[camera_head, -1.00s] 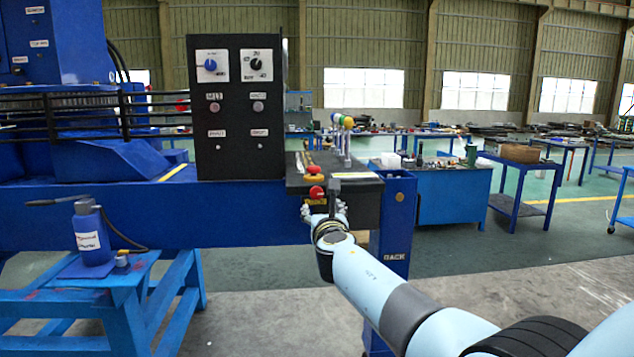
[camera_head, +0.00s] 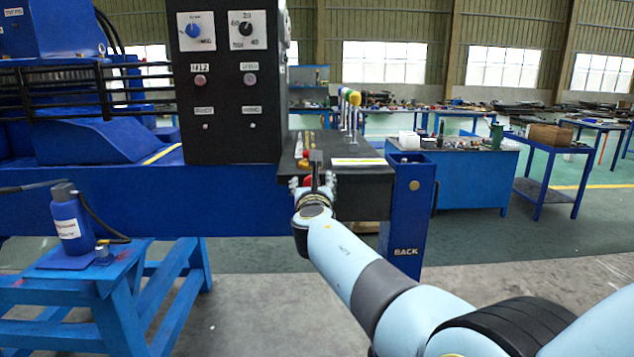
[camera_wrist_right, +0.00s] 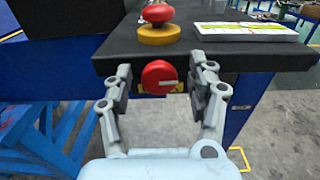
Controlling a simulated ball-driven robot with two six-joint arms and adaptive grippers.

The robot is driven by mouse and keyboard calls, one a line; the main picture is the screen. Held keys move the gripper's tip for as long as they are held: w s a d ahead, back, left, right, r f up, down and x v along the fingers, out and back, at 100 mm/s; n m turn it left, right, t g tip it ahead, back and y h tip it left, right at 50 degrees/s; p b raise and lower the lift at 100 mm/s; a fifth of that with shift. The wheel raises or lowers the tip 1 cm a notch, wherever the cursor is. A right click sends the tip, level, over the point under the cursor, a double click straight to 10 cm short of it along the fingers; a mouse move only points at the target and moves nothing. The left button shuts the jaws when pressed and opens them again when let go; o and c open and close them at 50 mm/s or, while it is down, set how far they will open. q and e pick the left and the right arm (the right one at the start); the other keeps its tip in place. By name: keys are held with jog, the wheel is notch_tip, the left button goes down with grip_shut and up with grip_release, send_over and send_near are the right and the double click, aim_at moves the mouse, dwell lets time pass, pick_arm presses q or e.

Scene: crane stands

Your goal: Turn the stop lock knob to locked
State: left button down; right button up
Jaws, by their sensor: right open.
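The stop lock knob (camera_wrist_right: 159,77) is a round red knob with a short, nearly level white mark, on the front face of the black console. In the right wrist view it sits between the two fingers of my right gripper (camera_wrist_right: 161,66), which is open, with a gap to each finger. In the head view the red knob (camera_head: 307,181) is partly hidden by my right gripper (camera_head: 314,184) at the console's front edge. Whether a finger touches the knob cannot be told. My left gripper is out of view.
A red mushroom button (camera_wrist_right: 158,13) on a yellow base (camera_wrist_right: 158,34) stands on the console top just above the knob. A white-and-yellow label plate (camera_wrist_right: 245,32) lies right of it. A black panel (camera_head: 229,110) with two dials rises at left. A blue post (camera_head: 405,215) stands at right.

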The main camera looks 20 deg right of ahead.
jog(key=shift+s+r, duration=0.1)
jog(key=shift+a, duration=0.1)
jog(key=shift+c, duration=0.7)
jog(key=c, duration=1)
pick_arm(q)
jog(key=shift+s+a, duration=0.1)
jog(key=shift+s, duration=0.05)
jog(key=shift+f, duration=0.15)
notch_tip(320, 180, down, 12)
jog(key=b, duration=1.1)
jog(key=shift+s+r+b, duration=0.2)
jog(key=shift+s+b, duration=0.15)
jog(key=shift+b, duration=0.05)
pick_arm(e)
jog(key=shift+d+f+m, duration=0.1)
jog(key=shift+f+m, duration=0.1)
jog(key=shift+m, duration=4.3)
jog(key=shift+d+f+m, duration=0.1)
jog(key=shift+f+m, duration=0.05)
jog(key=shift+m, duration=4.35)
